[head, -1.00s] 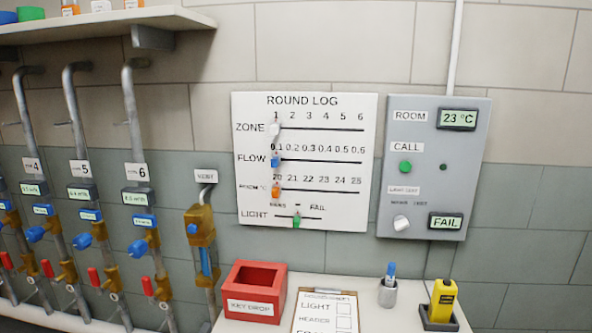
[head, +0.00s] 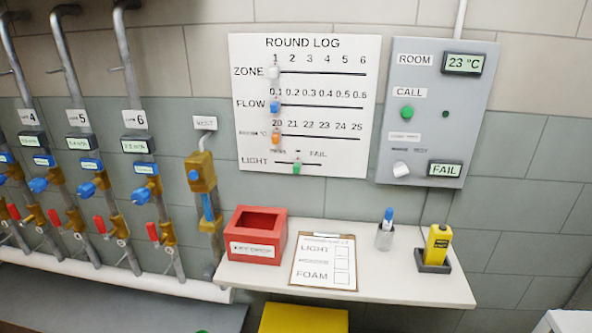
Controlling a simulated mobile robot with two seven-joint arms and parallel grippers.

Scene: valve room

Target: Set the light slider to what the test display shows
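The white round log board (head: 330,137) hangs on the wall at the centre. Its bottom row is the light slider, with a green knob (head: 297,168) near the middle of a short track. The FAIL label stands to the right of the knob, and a small label that I cannot read well stands to its left. The test display (head: 445,169) at the bottom right of the grey panel (head: 425,125) reads FAIL. A white rotary knob (head: 401,169) is beside it. Neither gripper is in view.
A white shelf (head: 390,285) below the board carries a red box (head: 255,236), a clipboard (head: 324,262), a pen cup (head: 384,238) and a yellow device (head: 437,245). Pipes with valves (head: 142,195) stand at the left. A yellow object (head: 303,318) is below the shelf.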

